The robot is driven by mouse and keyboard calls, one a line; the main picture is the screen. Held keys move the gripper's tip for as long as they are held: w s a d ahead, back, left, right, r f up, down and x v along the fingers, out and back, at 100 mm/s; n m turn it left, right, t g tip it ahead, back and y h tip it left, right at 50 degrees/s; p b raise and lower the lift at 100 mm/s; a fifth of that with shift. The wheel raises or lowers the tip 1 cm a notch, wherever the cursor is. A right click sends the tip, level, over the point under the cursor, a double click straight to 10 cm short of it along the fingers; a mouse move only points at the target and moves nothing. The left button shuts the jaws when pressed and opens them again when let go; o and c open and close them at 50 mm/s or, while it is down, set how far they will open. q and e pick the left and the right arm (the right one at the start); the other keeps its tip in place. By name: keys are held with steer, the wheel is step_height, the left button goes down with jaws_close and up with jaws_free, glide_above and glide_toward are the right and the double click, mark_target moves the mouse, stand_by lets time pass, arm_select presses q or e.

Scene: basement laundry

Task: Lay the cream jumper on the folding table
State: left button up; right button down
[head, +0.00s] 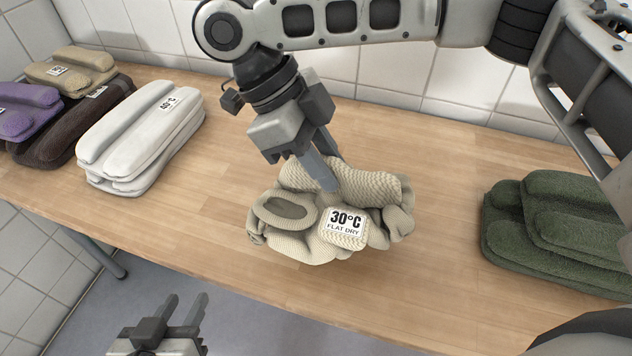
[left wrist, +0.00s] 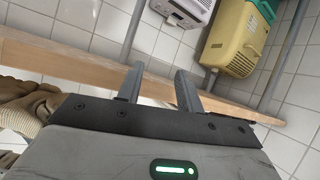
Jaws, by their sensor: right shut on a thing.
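The cream jumper (head: 290,240), a bunched knit bundle with a "30°C FLAT DRY" label (head: 344,228), appears to rest on the middle of the wooden folding table (head: 200,220). My right gripper (head: 325,178) comes down from above and is shut on the jumper's top roll; the knit partly hides its fingertips. My left gripper (head: 184,298) is open and empty, in front of the table's near edge. In the left wrist view its fingers (left wrist: 158,72) stand apart with nothing between them, and part of the jumper (left wrist: 18,105) shows at the left edge.
Folded white towels (head: 140,135), a purple (head: 30,110), a dark brown (head: 75,130) and a tan stack (head: 75,66) stand at the left. A dark green stack (head: 560,225) is at the right. Table is clear beside the jumper.

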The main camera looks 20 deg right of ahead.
steer(key=w+f, duration=0.2)
steer(key=shift+w+a+f, duration=0.15)
steer(key=shift+w+f, duration=0.05)
steer(key=shift+f, duration=0.15)
steer(key=shift+w+f+b, duration=0.15)
steer(key=shift+f+b, duration=0.15)
steer(key=shift+f, duration=0.6)
steer(key=shift+w+f+b, duration=0.1)
steer(key=shift+f+b, duration=0.2)
steer(key=shift+f, duration=0.6)
steer(key=c, duration=1.2)
jaws_free()
steer(key=shift+f, duration=0.1)
steer(key=shift+o, duration=0.2)
steer(key=p+v, duration=0.1)
steer(key=v, duration=0.6)
steer(key=shift+a+r, duration=0.2)
steer(key=shift+r, duration=0.1)
